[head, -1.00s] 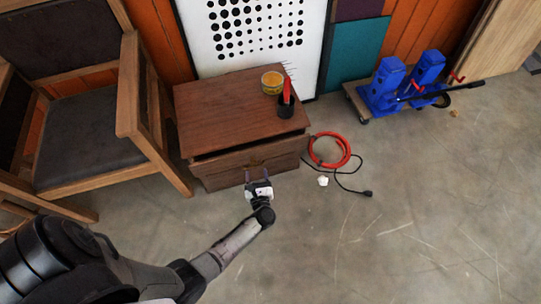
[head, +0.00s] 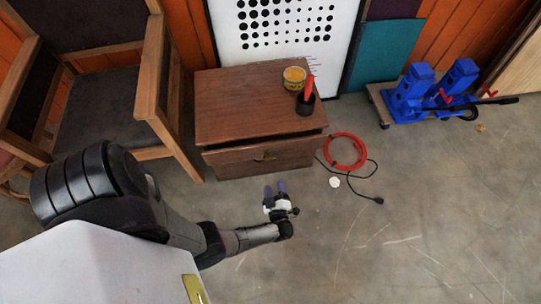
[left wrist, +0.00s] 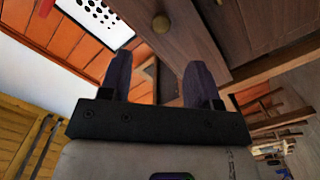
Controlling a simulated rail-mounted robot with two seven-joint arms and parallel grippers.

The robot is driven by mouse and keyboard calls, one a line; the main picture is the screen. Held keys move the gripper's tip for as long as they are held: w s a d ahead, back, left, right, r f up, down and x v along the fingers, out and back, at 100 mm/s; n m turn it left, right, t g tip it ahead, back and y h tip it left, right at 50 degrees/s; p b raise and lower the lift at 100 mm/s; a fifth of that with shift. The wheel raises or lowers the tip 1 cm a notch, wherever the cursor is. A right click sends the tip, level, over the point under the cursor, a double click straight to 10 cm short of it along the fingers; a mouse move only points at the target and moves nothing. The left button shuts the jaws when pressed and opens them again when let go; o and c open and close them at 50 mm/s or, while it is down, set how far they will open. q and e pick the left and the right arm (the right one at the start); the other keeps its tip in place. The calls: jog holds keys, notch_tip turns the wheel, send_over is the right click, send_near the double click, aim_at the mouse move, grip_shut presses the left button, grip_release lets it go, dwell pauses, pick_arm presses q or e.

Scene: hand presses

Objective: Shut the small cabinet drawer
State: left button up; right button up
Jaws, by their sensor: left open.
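The small brown wooden cabinet (head: 228,104) stands against the wall in the head view. Its drawer front (head: 232,163), with a small handle (head: 265,157), faces me below the top. My right gripper is not in view.
A tin (head: 294,77) and a dark cup with a red item (head: 306,101) stand on the cabinet. A wooden armchair (head: 103,108) is close on the left. A red coiled hose (head: 344,151) and black cable lie right of the cabinet. The floor in front is clear.

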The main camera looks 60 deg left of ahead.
aim_at(267, 159)
pick_arm(q)
jog(key=w+a+m+b, duration=0.1)
jog(key=a+m, duration=0.1)
jog(key=a, duration=0.2)
jog(key=w+a+m+b, duration=0.1)
jog(key=a+m, duration=0.2)
jog(key=a, duration=0.2)
jog(key=w+a+m+b, duration=0.2)
jog(key=a, duration=0.2)
jog(key=shift+a+r+m+g+y, duration=0.2)
jog(key=shift+r+m+g+y, duration=0.1)
jog(key=shift+r, duration=0.05)
jog(key=shift+s, duration=0.1)
grip_shut()
dwell(0.5)
